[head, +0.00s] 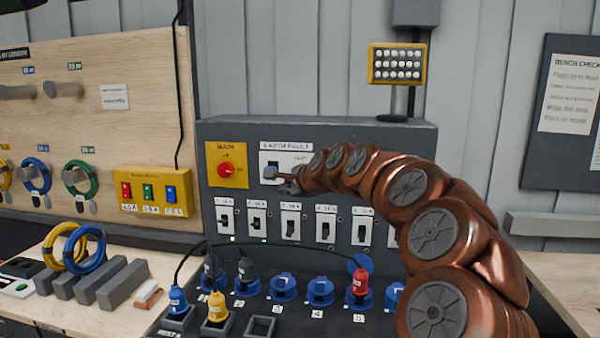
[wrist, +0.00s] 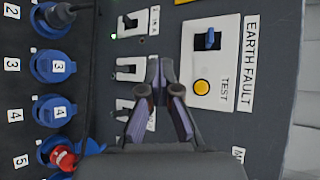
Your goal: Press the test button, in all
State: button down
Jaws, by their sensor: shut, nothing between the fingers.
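The test button is a round yellow button (wrist: 201,87) on the white EARTH FAULT plate (wrist: 222,60), beside the word TEST, in the wrist view. A dark and blue switch (wrist: 207,40) sits on the same plate. In the head view the plate (head: 275,155) is partly covered by my gripper (head: 283,182), and I cannot make out the button there. My gripper (wrist: 161,68) also shows in the wrist view, shut and empty, its tips left of the button and apart from it in the picture. Whether the tips touch the panel I cannot tell.
A red MAIN knob (head: 227,170) on a yellow plate is left of the EARTH FAULT plate. Breaker switches (head: 291,222) line up below. Blue sockets (head: 284,288), some with plugs such as the red plug (head: 360,280), stand lower. A yellow lamp (head: 397,64) stands above.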

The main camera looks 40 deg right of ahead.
jog(key=shift+s+d+r+m+h, duration=0.15)
jog(key=shift+d+m, duration=0.1)
jog(key=shift+d, duration=0.3)
jog(key=shift+s+d+r+m+h, duration=0.15)
jog(key=shift+d+m, duration=0.1)
jog(key=shift+d, duration=0.3)
jog(key=shift+w, duration=0.15)
jog(key=w+d+p, duration=0.3)
jog(key=w+d, duration=0.2)
jog(key=d, duration=0.2)
jog(key=shift+d, duration=0.2)
dwell(1.0)
jog(key=shift+w+d+f, duration=0.1)
jog(key=shift+w+d, duration=0.1)
